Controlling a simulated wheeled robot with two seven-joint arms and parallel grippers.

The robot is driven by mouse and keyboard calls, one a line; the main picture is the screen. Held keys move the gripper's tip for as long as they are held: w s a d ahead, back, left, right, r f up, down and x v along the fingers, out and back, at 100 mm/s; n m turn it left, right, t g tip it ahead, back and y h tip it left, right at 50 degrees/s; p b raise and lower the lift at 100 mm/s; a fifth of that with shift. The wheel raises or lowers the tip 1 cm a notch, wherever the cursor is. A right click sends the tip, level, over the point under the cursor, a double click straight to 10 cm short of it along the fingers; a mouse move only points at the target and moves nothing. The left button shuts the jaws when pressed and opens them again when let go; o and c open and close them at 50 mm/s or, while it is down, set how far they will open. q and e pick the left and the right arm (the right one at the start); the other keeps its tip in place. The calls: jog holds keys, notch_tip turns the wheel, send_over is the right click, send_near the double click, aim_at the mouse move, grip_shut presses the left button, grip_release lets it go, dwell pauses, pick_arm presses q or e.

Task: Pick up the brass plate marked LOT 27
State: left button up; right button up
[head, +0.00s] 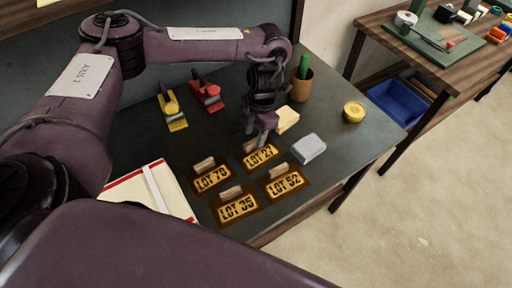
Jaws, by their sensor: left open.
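The brass plate marked LOT 27 (261,156) lies on the dark table at the back right of a group of similar plates. A small wooden grip (250,146) stands at its back edge, partly hidden by my left gripper (260,136). My left gripper points down just above and behind this plate, its jaws open. I cannot tell whether the fingers touch the grip. LOT 70 (212,178) is to its left, LOT 52 (285,184) in front to the right, and LOT 35 (238,208) at the front. My right gripper is not in view.
A grey block (308,148) and a pale yellow block (287,119) lie close right of my gripper. Yellow (172,110) and red (207,92) tools, a brown cup (302,86), a yellow tin (354,111) and a white-and-red book (150,190) surround the plates.

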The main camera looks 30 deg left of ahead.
aim_at(253, 141)
pick_arm(q)
jog(key=f, duration=0.3)
jog(key=shift+s+a+f, duration=0.15)
jog(key=shift+a+f, duration=0.05)
jog(key=shift+f, duration=0.1)
jog(key=c, duration=0.9)
grip_shut()
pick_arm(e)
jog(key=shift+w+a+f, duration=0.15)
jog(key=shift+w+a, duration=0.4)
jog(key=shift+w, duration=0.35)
